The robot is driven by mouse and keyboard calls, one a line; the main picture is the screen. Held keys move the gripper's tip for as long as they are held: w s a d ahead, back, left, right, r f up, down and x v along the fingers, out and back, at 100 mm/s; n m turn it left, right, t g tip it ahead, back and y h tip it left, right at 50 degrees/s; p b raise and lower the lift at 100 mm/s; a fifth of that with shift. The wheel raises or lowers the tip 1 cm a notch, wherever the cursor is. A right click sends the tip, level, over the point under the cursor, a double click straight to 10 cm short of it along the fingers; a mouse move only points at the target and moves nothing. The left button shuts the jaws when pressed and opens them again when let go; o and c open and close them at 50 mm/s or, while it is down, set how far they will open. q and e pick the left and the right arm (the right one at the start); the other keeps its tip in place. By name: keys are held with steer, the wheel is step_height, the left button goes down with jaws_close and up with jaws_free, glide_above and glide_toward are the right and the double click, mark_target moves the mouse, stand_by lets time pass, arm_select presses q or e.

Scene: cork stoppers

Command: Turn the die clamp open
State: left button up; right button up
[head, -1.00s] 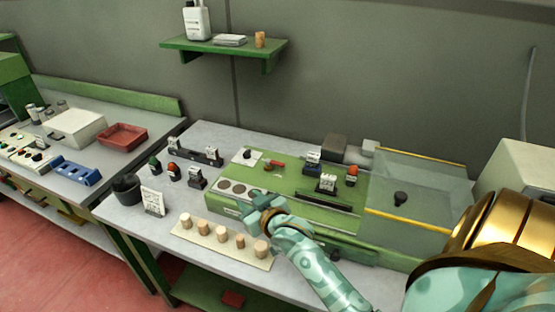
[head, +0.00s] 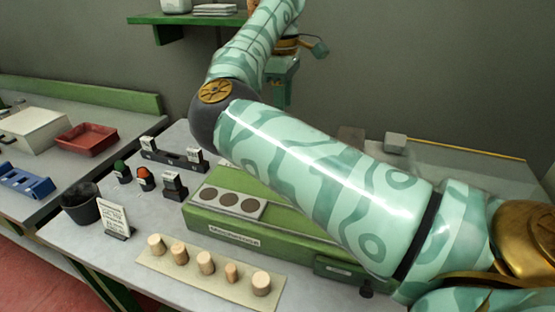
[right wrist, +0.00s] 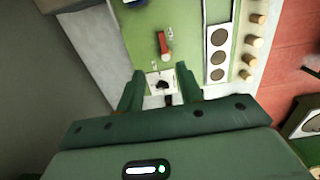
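A red handle (right wrist: 163,42) lies farther along the bed. I cannot tell for certain which of the two is the die clamp. My right gripper (right wrist: 158,88) is open, its two fingers on either side of the knob in the picture; contact is not visible. In the head view my right gripper (head: 281,92) hangs above the machine's back, and my arm hides the knob and the handle. My left gripper is not in view.
The green machine (head: 235,232) carries a plate with three dark discs (head: 228,202). Several corks stand on a pale board (head: 215,272) in front. A black cup (head: 82,205), a sign (head: 115,218) and a black rack (head: 172,158) stand left. A shelf (head: 190,20) is above.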

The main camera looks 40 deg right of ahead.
steer(key=f+b, duration=0.2)
steer(key=f, duration=0.6)
steer(key=f+b, duration=0.3)
steer(key=f, duration=0.5)
steer(key=shift+w+a, duration=0.15)
steer(key=shift+a, duration=0.05)
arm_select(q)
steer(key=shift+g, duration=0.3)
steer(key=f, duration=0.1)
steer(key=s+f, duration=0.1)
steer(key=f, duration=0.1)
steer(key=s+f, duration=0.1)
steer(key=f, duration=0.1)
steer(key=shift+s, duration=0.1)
arm_select(e)
steer(key=shift+r, duration=0.1)
jaws_close()
